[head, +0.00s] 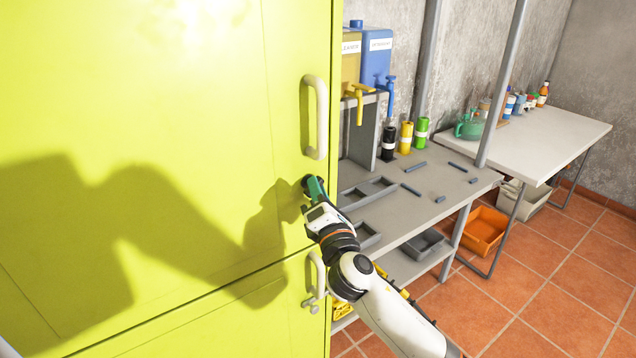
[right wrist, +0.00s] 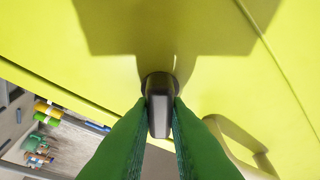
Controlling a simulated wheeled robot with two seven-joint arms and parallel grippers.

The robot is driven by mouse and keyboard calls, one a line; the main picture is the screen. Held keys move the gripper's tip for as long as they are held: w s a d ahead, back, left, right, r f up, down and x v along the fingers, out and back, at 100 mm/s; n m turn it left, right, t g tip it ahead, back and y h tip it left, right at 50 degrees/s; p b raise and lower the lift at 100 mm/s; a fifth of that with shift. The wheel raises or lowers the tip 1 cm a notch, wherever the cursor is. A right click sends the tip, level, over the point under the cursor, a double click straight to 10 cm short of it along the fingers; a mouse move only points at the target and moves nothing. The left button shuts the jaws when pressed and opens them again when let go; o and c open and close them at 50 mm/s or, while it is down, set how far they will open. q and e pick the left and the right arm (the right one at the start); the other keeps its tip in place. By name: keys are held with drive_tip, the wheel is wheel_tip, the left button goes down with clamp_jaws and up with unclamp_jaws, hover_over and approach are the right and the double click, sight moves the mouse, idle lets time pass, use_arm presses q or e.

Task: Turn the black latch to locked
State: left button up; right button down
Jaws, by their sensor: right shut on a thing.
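The black latch (right wrist: 158,108) is on the yellow-green cabinet door (head: 170,120). In the right wrist view its dark knob sits between my two green fingers. In the head view only a dark bit of the latch (head: 306,183) shows beside the fingertips, below the upper beige handle (head: 315,117). My right gripper (head: 315,187) is shut on the latch. Whether the latch stands at locked cannot be told, as no marking shows. My left gripper is not in view; a large shadow of an arm lies on the door.
A lower beige handle (head: 316,280) is beneath my right arm. To the right is a grey workbench (head: 440,180) with trays, bottles and dispensers. Beyond it are a white table (head: 545,135) and an orange crate (head: 483,232) on the tiled floor. Open floor lies at the lower right.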

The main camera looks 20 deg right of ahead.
drive_tip(key=shift+r+m+g+h+p, duration=0.1)
drive_tip(key=shift+m+g+h+p, duration=0.4)
drive_tip(key=shift+m+p, duration=1.3)
drive_tip(key=shift+m+g+h+p, duration=0.1)
drive_tip(key=shift+m+g+p, duration=1.05)
drive_tip(key=shift+m, duration=1.05)
drive_tip(key=shift+t, duration=0.25)
drive_tip(key=c, duration=1.4)
unclamp_jaws()
drive_tip(key=s+a+b, duration=0.1)
drive_tip(key=s+b, duration=0.1)
drive_tip(key=s, duration=1)
